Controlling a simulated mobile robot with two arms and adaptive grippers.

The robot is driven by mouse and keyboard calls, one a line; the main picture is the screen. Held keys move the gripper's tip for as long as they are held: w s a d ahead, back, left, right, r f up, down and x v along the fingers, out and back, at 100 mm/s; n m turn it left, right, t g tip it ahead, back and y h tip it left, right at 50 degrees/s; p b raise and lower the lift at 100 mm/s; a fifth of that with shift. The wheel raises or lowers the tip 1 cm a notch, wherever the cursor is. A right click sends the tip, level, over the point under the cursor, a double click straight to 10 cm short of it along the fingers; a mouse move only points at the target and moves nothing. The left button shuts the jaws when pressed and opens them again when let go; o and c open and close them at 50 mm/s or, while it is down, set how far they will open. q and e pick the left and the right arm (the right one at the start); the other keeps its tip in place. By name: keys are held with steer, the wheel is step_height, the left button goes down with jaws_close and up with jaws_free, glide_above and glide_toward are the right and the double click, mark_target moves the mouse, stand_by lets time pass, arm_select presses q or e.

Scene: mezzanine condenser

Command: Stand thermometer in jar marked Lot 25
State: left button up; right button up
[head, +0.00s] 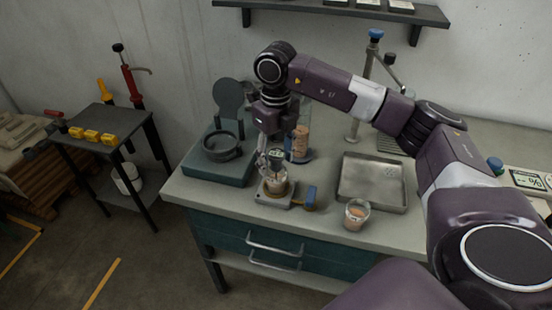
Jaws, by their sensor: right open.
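My right gripper (269,164) points down above a small glass jar (278,187) with pale contents, its fingers open at the jar's mouth. The jar stands on a small grey stand at the front of the bench. A second glass jar (357,214) with pinkish-brown contents stands farther right, near the bench's front edge. I cannot read a Lot 25 mark on either jar. I cannot make out the thermometer for sure; the thin shapes between the fingers and the jar are too small to tell. My left gripper is out of view.
The bench (222,204) also holds a metal tray (384,203), a teal device with a dark ring (222,150) and a cork-coloured cylinder (300,139) behind the gripper. A blue knob (311,192) sits beside the stand. A side table (110,122) with yellow blocks is left.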

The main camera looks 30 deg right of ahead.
steer(key=shift+r, duration=0.1)
step_height(320, 180, up, 12)
steer(key=shift+f, duration=0.1)
stand_by(0.4)
stand_by(0.5)
